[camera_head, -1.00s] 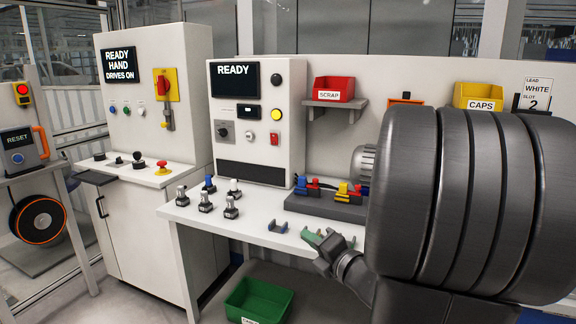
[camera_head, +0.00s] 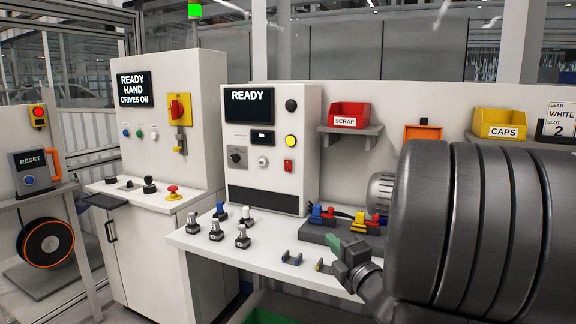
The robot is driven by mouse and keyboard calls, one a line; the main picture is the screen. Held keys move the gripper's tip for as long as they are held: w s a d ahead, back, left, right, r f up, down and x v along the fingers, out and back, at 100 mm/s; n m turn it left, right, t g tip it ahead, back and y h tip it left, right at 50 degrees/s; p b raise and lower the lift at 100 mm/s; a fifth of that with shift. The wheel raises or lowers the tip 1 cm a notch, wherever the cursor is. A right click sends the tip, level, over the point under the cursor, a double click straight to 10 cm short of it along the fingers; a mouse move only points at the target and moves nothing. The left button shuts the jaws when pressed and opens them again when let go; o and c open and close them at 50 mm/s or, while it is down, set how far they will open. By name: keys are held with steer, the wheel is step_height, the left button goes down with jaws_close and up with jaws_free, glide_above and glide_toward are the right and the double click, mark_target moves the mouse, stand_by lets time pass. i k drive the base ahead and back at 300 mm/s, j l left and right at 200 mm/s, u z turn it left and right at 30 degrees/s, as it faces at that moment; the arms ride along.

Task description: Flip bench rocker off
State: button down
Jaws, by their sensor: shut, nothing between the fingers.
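The bench control box, with a READY screen (camera_head: 249,107), stands at the back of the white bench. A small red rocker (camera_head: 288,166) is on the right of its front face, below a round yellow button. Which way the rocker is tipped is too small to tell. My gripper (camera_head: 338,250) is shut and empty in front of the bench, to the right of and below the rocker, well apart from it. A green part shows at its tip. My thick dark arm hides the right part of the bench.
Several toggle-like plugs (camera_head: 216,230) stand on the bench's left part. A dark block with coloured connectors (camera_head: 325,222) stands behind my gripper. A red SCRAP bin (camera_head: 349,114) and a yellow CAPS bin (camera_head: 499,124) are above.

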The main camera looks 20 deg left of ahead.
mark_target(287, 163)
steer(key=i+j, duration=0.8)
steer(key=j, duration=0.2)
steer(key=i+j+z, duration=0.1)
steer(key=i+j, duration=0.35)
